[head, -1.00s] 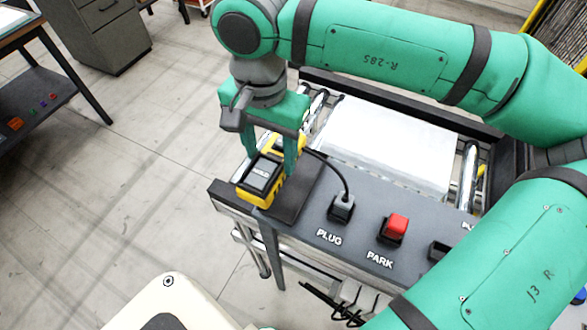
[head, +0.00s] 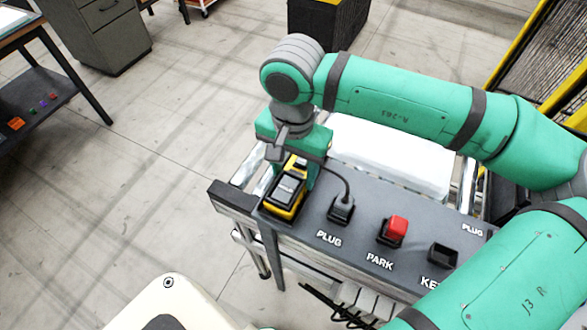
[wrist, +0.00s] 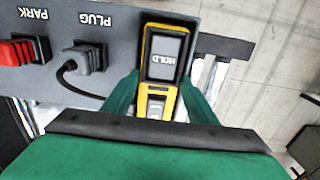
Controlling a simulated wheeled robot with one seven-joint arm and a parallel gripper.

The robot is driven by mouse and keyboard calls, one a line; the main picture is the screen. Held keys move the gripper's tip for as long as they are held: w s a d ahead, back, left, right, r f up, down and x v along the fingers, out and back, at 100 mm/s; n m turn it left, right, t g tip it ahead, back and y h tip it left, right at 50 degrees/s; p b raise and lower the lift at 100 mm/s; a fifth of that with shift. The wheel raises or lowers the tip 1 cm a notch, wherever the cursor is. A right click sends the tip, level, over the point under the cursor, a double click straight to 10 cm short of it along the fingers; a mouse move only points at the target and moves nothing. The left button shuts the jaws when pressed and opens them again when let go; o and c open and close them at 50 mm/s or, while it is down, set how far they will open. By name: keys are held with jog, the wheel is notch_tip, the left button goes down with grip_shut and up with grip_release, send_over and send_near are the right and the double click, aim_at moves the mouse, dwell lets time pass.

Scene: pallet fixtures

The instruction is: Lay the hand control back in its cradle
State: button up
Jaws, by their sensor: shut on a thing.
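The hand control (head: 286,192) is a yellow and black box with a grey face. The wrist view shows the word HOLD on the hand control (wrist: 165,58). My gripper (head: 291,180) is shut on it, one finger on each side, and points down at the left end of the grey panel. In the wrist view, the dark cradle (wrist: 172,17) shows as a border around the control's far end. The control lies about in line with it. Its underside is hidden, so I cannot tell whether it rests on the cradle floor or hovers just above.
A white block (head: 395,150) lies on rollers behind. Floor left of the panel is clear.

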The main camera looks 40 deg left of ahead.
aim_at(293, 175)
jog(key=o, duration=1.5)
jog(key=shift+f, duration=0.15)
jog(key=shift+c, duration=0.2)
notch_tip(293, 175, up, 12)
jog(key=shift+r, duration=0.2)
